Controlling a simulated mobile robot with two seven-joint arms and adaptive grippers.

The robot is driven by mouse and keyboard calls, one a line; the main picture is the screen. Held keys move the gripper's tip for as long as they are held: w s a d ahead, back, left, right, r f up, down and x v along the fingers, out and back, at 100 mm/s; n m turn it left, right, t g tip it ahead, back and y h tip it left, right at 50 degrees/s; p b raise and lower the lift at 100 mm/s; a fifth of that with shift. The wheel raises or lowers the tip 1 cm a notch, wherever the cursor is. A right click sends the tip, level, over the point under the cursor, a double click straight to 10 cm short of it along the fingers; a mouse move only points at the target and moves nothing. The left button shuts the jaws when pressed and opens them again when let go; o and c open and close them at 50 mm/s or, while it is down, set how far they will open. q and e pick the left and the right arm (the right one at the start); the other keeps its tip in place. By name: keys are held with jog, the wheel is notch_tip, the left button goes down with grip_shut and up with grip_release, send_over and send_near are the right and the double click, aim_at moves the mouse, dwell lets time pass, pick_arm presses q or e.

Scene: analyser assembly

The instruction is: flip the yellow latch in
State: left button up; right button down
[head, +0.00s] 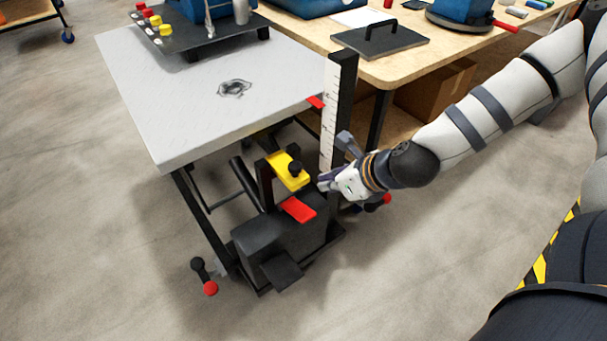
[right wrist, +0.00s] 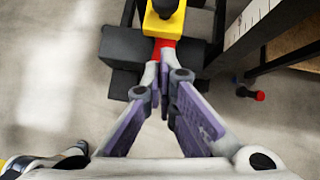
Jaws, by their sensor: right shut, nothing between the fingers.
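The yellow latch (head: 287,172) with a black knob sits on a black bracket at the near side of the grey lift table (head: 190,130). In the right wrist view the yellow latch (right wrist: 166,22) is at the top, just ahead of the fingers. A red pedal-like piece (head: 298,209) lies below it on the dark housing (head: 265,243). My right gripper (head: 324,182) is shut and empty, close to the right of the latch; I cannot tell if they touch. In the wrist view its fingertips (right wrist: 163,72) meet below the latch. My left gripper is out of view.
A black upright with a white scale (head: 338,110) and a red pointer (head: 316,102) stands just behind my right gripper. A wooden bench (head: 400,65) is at the back right. Red-tipped levers (head: 205,278) stick out low on the lift. Open floor lies in front.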

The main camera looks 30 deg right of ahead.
aim_at(293, 162)
jog(key=w, duration=0.1)
jog(key=w+f, duration=0.1)
jog(key=w, duration=0.1)
jog(key=w+a+f, duration=0.1)
jog(key=w, duration=0.1)
jog(key=shift+w+a+b, duration=0.1)
jog(key=shift+w+b, duration=0.05)
jog(key=shift+b, duration=0.2)
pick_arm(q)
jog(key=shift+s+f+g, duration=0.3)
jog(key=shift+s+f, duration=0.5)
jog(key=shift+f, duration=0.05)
pick_arm(e)
jog(key=w, duration=0.2)
jog(key=w+b, duration=0.1)
jog(key=w, duration=0.2)
jog(key=shift+w+a+f, duration=0.2)
jog(key=shift+w, duration=0.35)
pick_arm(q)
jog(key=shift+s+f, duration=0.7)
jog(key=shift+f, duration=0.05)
pick_arm(e)
jog(key=shift+w+r, duration=0.2)
jog(key=shift+r, duration=0.05)
